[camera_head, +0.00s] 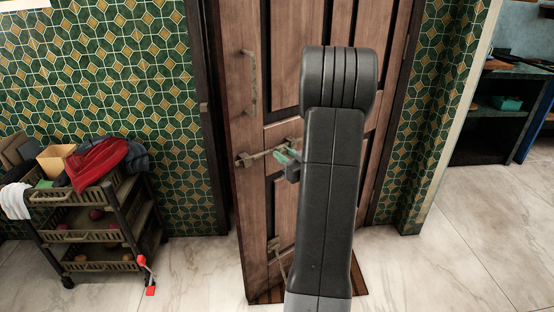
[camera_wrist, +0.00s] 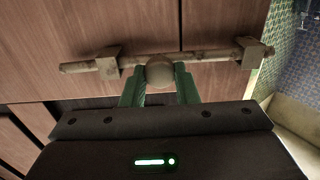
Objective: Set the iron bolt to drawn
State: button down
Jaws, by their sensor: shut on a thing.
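The iron bolt (camera_head: 262,154) lies across the brown wooden door (camera_head: 283,206) near its left edge. In the wrist view its rod (camera_wrist: 205,57) passes through two blocks. The rod's left end sticks out past the left block (camera_wrist: 107,62); at the right it reaches the block (camera_wrist: 252,52) by the door's edge, with little or no rod beyond. A round knob (camera_wrist: 160,71) stands on the rod between the blocks, nearer the left one. My gripper (camera_head: 284,156) has its green fingers (camera_wrist: 160,86) shut on the knob. My arm hides part of the door.
The door stands ajar, its left edge out from the frame (camera_head: 206,130). An upright handle (camera_head: 250,80) is above the bolt. Marble floor at the right is clear.

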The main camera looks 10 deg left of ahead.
jog(key=shift+w+d, duration=0.3)
jog(key=shift+w, duration=0.05)
jog(key=c, duration=1.2)
grip_release()
jog(key=shift+w+d, duration=0.1)
jog(key=shift+o, duration=0.2)
jog(key=v, duration=1.4)
jog(key=shift+p, duration=0.45)
jog(key=b+x, duration=0.1)
jog(key=x, duration=1.3)
jog(key=shift+s+a, duration=0.2)
